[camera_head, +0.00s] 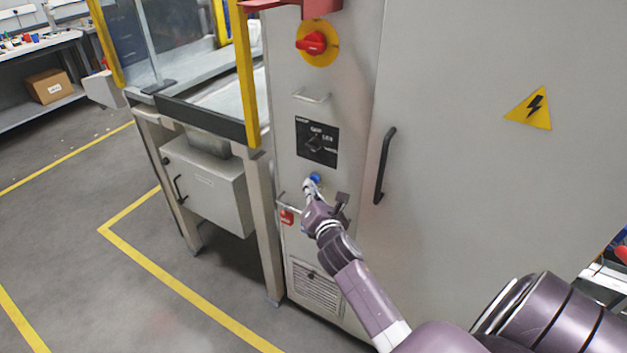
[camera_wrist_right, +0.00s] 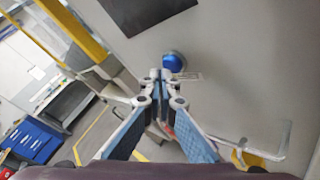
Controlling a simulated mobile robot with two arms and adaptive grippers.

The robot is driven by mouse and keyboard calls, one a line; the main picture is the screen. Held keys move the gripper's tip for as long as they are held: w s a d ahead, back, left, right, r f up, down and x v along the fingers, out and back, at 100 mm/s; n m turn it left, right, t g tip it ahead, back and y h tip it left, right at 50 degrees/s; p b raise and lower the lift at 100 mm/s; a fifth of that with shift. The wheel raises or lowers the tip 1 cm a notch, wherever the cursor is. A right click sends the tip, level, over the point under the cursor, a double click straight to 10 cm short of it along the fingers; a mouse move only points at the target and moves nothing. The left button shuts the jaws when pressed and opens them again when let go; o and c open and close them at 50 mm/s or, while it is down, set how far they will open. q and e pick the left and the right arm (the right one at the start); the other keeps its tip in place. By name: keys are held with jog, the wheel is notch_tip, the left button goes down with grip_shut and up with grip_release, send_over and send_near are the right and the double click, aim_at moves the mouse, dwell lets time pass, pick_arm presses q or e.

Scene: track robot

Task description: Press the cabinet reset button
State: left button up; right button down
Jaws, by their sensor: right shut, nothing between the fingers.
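The blue reset button (camera_head: 315,178) is a round push button on the grey cabinet front (camera_head: 345,100), below a black selector panel (camera_head: 317,142). It also shows in the right wrist view as a blue dome (camera_wrist_right: 174,62), just beyond my fingertips and slightly to their right. My right gripper (camera_head: 308,187) is shut and empty, its fingertips close to the button at its lower left. In the right wrist view the closed fingertips (camera_wrist_right: 160,76) point toward the cabinet face. I cannot tell whether they touch the button. My left gripper is not in view.
A red rotary switch (camera_head: 312,43) on a yellow plate sits higher up. Metal handles (camera_head: 311,97) stick out above the panel and near my wrist. A red control (camera_head: 287,216) is below. The cabinet door has a black handle (camera_head: 385,165). The floor at left is clear.

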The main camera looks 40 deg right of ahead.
jog(key=shift+w+d, duration=0.2)
jog(key=shift+d, duration=0.3)
dwell(0.6)
jog(key=shift+a, duration=0.15)
jog(key=shift+s+a+p, duration=0.3)
jog(key=shift+s+a, duration=0.1)
jog(key=shift+a, duration=0.3)
jog(key=shift+s+a, duration=0.3)
jog(key=shift+a, duration=0.5)
jog(key=shift+s+a, duration=0.35)
jog(key=shift+a, duration=0.4)
jog(key=shift+s+a, duration=0.3)
jog(key=shift+a, duration=0.5)
